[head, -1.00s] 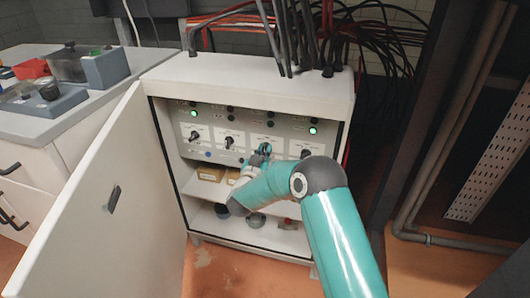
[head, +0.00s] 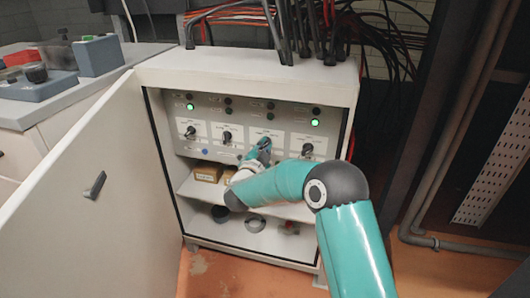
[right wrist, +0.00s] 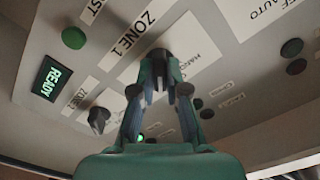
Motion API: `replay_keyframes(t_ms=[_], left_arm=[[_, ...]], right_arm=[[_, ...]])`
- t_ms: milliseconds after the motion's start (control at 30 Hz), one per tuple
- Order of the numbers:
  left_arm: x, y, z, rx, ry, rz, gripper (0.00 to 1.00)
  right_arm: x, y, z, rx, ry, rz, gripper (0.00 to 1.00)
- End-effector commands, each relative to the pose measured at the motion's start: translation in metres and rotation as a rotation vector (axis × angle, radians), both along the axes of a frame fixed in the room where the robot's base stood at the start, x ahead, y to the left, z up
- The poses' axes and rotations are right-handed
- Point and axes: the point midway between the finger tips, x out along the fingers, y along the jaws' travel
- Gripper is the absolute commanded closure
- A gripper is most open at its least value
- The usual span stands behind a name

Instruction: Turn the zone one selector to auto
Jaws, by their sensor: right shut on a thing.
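The zone one selector is a black knob (right wrist: 159,58) under a "ZONE 1" label in the right wrist view. My right gripper (right wrist: 159,78) is shut on this knob, with one finger on each side. The fingers hide much of the knob, and its setting cannot be read. In the head view, my right gripper (head: 263,146) reaches into the open cabinet (head: 245,76). It is at the third selector plate from the left (head: 267,134) and covers the knob there. My left gripper is not in view.
Other black selectors stand left (head: 227,136) and right (head: 307,149) of the gripper. A green READY display (right wrist: 52,80) is near it. The open cabinet door (head: 75,195) is at the left. Shelves with small boxes (head: 207,173) lie below the panel.

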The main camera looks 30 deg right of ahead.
Motion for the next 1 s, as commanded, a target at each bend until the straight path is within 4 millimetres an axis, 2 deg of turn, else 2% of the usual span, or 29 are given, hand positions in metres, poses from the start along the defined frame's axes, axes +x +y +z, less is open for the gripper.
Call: replay_keyframes(t_ms=[200, 633, 667, 800, 1000], left_arm=[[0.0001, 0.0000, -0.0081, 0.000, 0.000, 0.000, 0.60], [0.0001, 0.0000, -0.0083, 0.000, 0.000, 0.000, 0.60], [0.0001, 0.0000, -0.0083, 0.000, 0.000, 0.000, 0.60], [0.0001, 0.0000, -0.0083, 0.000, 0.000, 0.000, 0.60], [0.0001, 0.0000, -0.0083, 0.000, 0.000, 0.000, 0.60]], right_arm=[[0.0000, -0.0008, 0.0002, 0.039, -0.048, 0.000, 1.00], [-0.0001, -0.0009, 0.0006, 0.049, -0.057, -0.001, 1.00], [-0.0002, -0.0009, 0.0005, 0.049, -0.057, -0.001, 0.85], [-0.0003, -0.0012, 0.0003, 0.047, -0.056, -0.001, 0.61], [-0.0004, -0.0010, -0.0001, 0.047, -0.054, -0.002, 0.61]])
